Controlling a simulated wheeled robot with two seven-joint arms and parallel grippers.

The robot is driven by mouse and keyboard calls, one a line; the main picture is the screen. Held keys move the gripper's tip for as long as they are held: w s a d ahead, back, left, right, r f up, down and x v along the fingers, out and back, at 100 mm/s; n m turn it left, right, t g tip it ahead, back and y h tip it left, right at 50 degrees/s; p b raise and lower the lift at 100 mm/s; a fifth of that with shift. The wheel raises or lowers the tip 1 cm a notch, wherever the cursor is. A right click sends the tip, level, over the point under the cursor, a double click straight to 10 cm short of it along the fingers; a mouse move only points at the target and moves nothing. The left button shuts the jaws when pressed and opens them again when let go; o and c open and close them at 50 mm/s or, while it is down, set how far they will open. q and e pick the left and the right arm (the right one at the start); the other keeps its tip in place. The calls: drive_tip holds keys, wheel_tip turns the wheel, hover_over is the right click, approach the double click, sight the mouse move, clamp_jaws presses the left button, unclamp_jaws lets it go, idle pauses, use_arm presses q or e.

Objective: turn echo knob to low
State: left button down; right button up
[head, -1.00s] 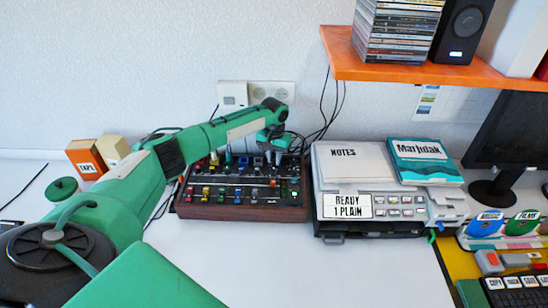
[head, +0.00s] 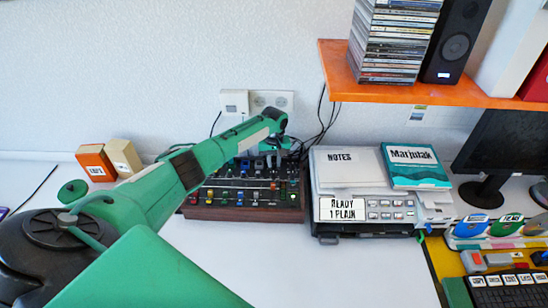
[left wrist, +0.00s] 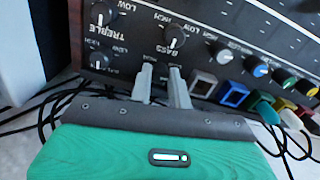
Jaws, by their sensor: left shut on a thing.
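The mixer console (head: 235,214), with wooden ends and many coloured knobs, stands on the white table against the wall. My left gripper (head: 272,160) points down at its back right part. In the left wrist view its fingers (left wrist: 162,76) are close together on a knob that they mostly hide, just below the BASS label. The bass knob (left wrist: 174,38), the treble knob (left wrist: 103,15) and another small knob (left wrist: 100,58) show nearby with LOW marks. I cannot read an ECHO label. My right gripper is not in view.
A printer-like device (head: 365,208) with notes and a teal book stands right of the console. An orange shelf (head: 430,93) overhangs at the upper right. Small boxes (head: 97,163) stand at the left. Cables lie behind the console. The table in front is clear.

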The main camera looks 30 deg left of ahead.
sight(274, 163)
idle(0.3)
use_arm(q)
drive_tip(key=c, duration=1.3)
unclamp_jaws()
drive_tip(key=shift+r, duration=0.15)
wheel_tip(274, 163, up, 14)
drive_tip(key=shift+f+b, duration=0.2)
drive_tip(key=shift+b, duration=0.65)
drive_tip(key=shift+f, duration=0.1)
